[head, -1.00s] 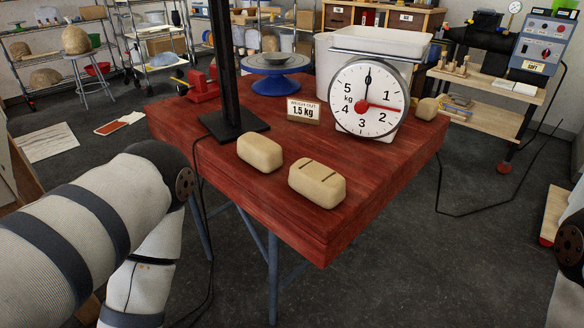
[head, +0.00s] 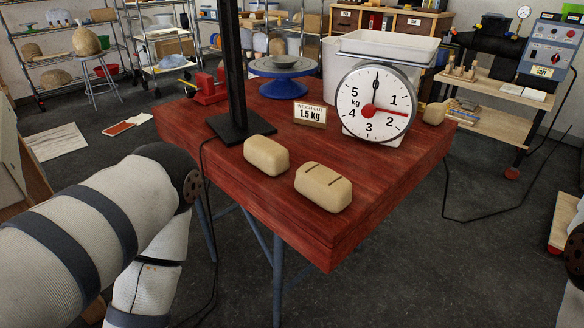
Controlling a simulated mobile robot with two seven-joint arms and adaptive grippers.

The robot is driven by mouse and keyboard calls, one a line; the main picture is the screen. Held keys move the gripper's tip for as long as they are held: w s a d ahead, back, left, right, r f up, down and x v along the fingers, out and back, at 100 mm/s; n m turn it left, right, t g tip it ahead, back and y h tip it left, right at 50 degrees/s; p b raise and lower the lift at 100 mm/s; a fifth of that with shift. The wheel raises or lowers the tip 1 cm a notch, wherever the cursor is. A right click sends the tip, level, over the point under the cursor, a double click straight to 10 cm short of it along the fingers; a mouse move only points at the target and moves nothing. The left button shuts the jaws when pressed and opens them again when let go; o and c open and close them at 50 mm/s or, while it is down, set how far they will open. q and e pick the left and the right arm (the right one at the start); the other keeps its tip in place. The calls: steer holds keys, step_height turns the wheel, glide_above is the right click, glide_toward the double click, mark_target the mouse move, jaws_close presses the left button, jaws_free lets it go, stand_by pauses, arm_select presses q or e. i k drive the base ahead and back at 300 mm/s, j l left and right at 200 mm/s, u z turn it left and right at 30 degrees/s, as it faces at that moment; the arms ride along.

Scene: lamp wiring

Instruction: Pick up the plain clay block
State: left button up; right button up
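The plain clay block (head: 266,156) is a smooth, beige, rounded block without marks. It lies on the red wooden table (head: 300,222) near its front left edge, just in front of the black post's base. A second beige clay block (head: 323,188) with two dark grooves on top lies to its right and nearer me, with a small gap between them. Nothing touches the plain block from above. My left arm comes in at the left, but its gripper is out of the picture. Only a bit of my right arm shows at the right edge; its gripper is not seen.
A black post (head: 236,70) with a cable stands behind the plain block. A dial scale (head: 376,106) with a white tray, a "1.5 kg" sign (head: 310,115), a blue turntable (head: 281,76) and a red tool (head: 207,88) stand farther back. The table's front right is clear.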

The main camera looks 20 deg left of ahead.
mark_target(268, 156)
steer(key=i+j+z, duration=0.2)
steer(key=i+j, duration=0.4)
steer(key=i, duration=0.15)
